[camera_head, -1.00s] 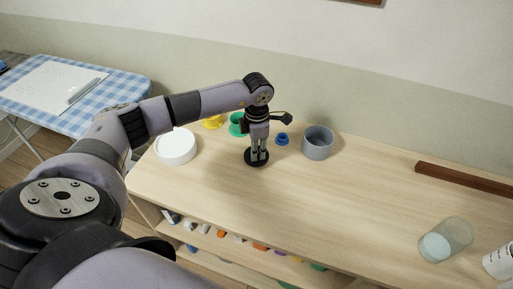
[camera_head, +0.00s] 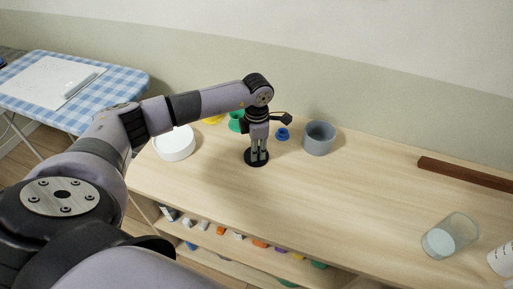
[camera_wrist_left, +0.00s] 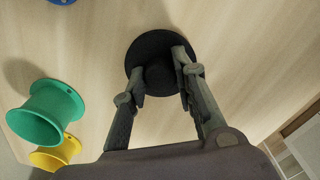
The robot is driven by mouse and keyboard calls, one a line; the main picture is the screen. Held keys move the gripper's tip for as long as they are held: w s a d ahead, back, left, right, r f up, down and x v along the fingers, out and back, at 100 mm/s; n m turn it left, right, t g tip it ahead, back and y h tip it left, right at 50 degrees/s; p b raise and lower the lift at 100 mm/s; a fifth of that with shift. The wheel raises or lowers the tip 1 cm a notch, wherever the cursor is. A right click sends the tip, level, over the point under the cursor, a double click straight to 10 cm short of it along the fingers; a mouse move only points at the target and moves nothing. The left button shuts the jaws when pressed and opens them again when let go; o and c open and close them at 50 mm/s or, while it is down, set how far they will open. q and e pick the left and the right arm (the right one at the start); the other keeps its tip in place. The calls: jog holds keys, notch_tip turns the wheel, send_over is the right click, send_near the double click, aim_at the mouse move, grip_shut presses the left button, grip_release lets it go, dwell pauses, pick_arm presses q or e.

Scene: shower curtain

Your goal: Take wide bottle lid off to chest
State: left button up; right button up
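A round black lid with a central knob (camera_head: 250,161) is at the tips of my left gripper (camera_head: 258,150), at the pale wooden top (camera_head: 340,190) of the chest-like unit. In the left wrist view, the fingers of my left gripper (camera_wrist_left: 168,72) stand on either side of the knob of the black lid (camera_wrist_left: 150,45). They look shut on it. The lid is at or just above the wood; I cannot tell which. My right gripper is out of view.
A white round container (camera_head: 174,143) is left of the lid. Behind are a green spool (camera_head: 236,122), a yellow one (camera_head: 213,120), a small blue piece (camera_head: 283,134) and a grey cup (camera_head: 320,138). A brown bar (camera_head: 465,174) lies at right. The middle of the top is clear.

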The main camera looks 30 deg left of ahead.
pick_arm(q)
jog(key=o, duration=0.4)
notch_tip(320, 180, up, 17)
jog(key=p, duration=0.3)
dwell(0.7)
dwell(0.5)
